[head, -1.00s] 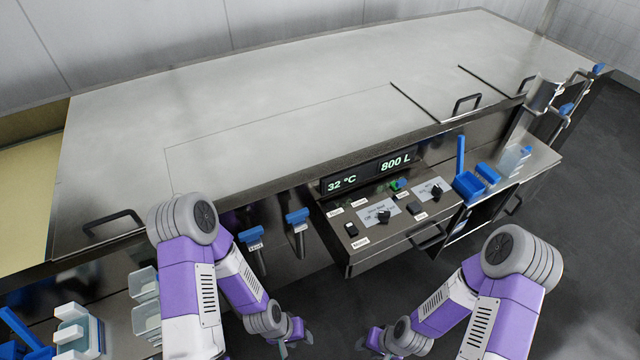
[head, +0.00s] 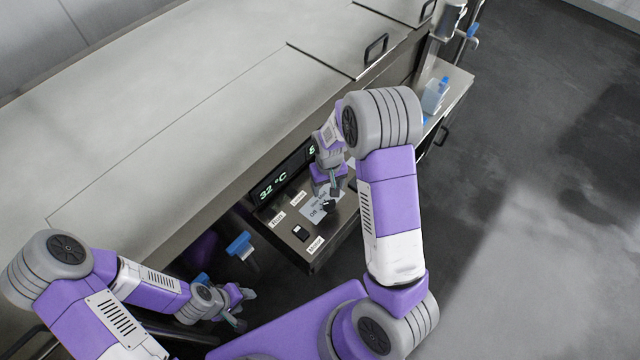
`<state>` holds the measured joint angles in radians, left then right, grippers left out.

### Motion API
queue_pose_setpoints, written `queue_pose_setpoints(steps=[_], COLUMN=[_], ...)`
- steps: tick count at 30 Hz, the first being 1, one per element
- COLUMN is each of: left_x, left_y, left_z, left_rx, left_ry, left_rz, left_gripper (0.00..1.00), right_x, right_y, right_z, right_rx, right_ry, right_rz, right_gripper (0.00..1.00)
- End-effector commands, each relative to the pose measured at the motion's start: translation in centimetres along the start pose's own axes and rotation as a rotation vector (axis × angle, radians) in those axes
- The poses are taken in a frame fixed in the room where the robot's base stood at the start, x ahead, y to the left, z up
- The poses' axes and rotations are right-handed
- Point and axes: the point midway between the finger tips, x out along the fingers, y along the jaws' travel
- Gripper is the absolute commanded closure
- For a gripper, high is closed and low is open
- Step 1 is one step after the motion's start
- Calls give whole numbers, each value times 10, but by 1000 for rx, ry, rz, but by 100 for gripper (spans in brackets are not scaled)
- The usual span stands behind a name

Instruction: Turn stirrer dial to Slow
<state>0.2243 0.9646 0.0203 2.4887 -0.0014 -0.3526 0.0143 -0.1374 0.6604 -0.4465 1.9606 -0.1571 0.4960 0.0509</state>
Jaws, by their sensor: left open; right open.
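The control panel (head: 288,248) shows in the middle of the head view. On it a pale plate (head: 311,211) with the word "Off" lies under a black dial knob (head: 329,206). The knob's pointer setting is too small to read. My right gripper (head: 331,192) is open, pointing down right at the dial, its fingers close above or beside the knob; I cannot tell whether they touch it. The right arm hides the panel's right part, including the second dial. My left gripper (head: 243,308) is open and empty, low at the left, away from the panel.
The display (head: 274,186) reads 32 °C, its right part hidden by my arm. A blue-handled valve (head: 239,245) hangs left of the panel. The steel vat top (head: 170,130) extends behind. Floor at right is clear.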

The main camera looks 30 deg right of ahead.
Motion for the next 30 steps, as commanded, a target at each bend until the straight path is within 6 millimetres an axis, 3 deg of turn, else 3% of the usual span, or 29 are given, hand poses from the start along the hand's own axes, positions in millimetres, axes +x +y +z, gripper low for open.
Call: queue_pose_setpoints(steps=[12, 24, 30], left_x=[8, 8, 8], left_y=[-4, -4, -4], left_z=[1, 1, 1], left_rx=[-1, -1, -1], left_ry=[-2, -2, -2], left_rz=[-1, 0, 0], left_gripper=[51, 51, 51], right_x=[63, 71, 70], right_y=[0, 0, 0], right_z=[2, 1, 1], right_rx=[2, 2, 2], right_ry=[-5, -2, -2], right_rz=[0, -1, -1], right_gripper=[30, 30, 60])
